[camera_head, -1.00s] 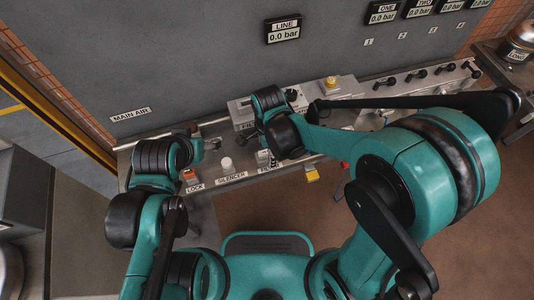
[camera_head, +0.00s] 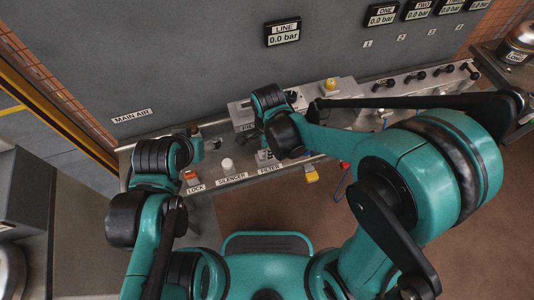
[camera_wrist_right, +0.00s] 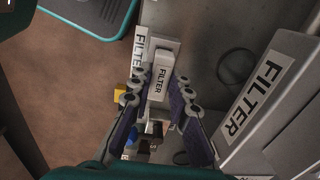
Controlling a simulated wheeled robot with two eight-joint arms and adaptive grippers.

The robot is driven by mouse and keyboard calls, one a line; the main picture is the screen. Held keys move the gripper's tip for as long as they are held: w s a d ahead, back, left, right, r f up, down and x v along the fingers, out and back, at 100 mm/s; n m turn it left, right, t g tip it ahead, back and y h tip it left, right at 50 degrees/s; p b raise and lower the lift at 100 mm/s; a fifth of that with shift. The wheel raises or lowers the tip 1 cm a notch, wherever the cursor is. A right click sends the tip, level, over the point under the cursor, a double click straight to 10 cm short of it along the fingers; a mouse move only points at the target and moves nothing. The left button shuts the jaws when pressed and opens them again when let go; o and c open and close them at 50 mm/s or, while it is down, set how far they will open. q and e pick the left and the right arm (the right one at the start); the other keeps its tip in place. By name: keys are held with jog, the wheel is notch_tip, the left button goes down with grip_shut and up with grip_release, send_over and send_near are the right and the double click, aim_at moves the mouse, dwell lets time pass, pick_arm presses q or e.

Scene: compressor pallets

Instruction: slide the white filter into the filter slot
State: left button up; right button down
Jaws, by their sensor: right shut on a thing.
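The white filter (camera_wrist_right: 160,82), a small block with a FILTER label, is between the fingertips of my right gripper (camera_wrist_right: 160,86) in the wrist view. The gripper is shut on it. In the head view the right wrist hides most of this gripper (camera_head: 268,155) and the filter. A grey housing (camera_wrist_right: 285,95) with a large FILTER label stands to the right in the wrist view, apart from the filter. It shows behind my right wrist in the head view (camera_head: 239,112); its slot opening is not visible. My left gripper (camera_head: 212,145) is over the bench's left part; its jaws are unclear.
The bench edge carries LOCK, SILENCER and FILTER labels (camera_head: 270,169). A white round silencer (camera_head: 227,164), a red lock piece (camera_head: 191,176) and a yellow-tipped part (camera_head: 312,174) are along it. Black-handled valves (camera_head: 420,75) line the right. A grey gauge panel (camera_head: 200,60) rises behind.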

pick_arm(q)
jog(key=shift+r+p, duration=1.85)
jog(key=shift+r, duration=0.05)
pick_arm(e)
jog(key=shift+r, duration=2.45)
jog(key=shift+r, duration=0.3)
pick_arm(q)
jog(key=shift+r, duration=0.15)
jog(key=shift+r, duration=0.1)
